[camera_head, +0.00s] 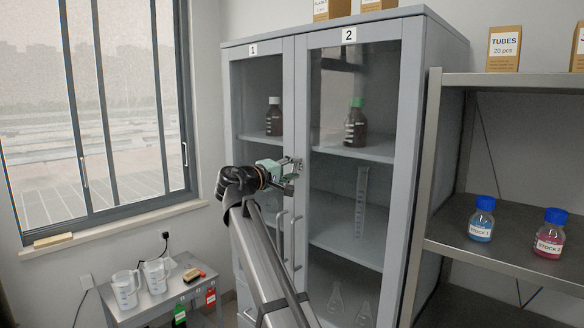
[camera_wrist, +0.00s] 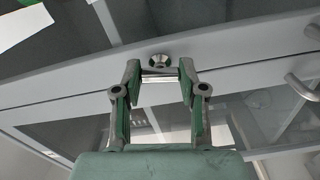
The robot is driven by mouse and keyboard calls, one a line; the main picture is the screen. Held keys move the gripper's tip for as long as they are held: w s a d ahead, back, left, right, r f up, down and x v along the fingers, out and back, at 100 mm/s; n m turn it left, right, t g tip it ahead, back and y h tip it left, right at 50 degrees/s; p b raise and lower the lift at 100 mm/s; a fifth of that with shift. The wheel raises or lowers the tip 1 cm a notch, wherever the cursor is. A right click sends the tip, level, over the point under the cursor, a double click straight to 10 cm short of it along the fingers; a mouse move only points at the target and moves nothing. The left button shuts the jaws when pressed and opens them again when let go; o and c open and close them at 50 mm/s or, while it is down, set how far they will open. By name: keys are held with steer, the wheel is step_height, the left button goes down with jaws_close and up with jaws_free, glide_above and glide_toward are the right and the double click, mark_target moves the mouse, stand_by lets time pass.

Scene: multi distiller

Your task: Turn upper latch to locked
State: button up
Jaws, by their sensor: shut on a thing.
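The grey two-door cabinet (camera_head: 300,60) has glass doors numbered 1 and 2. The upper latch (camera_head: 298,164) is a small metal fitting where the doors meet, partly hidden by my gripper. In the wrist view its round metal base (camera_wrist: 158,61) shows just beyond the fingertips. My gripper (camera_head: 288,172) is at the latch in front of the door seam. In the wrist view my gripper (camera_wrist: 160,76) has its two fingers on either side of a short bright metal piece, which appears to be the latch lever. Its exact angle is hard to tell.
Curved door handles (camera_head: 290,240) sit below my arm. Brown bottles (camera_head: 356,122) and glassware stand behind the glass. A metal shelf (camera_head: 515,240) with two stock bottles is at right. A side table (camera_head: 150,300) with jugs is at lower left, under the window.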

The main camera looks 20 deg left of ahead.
steer(key=shift+n+p, duration=0.35)
steer(key=shift+n, duration=0.75)
steer(key=o, duration=1.2)
steer(key=shift+c, duration=0.2)
steer(key=v, duration=1.2)
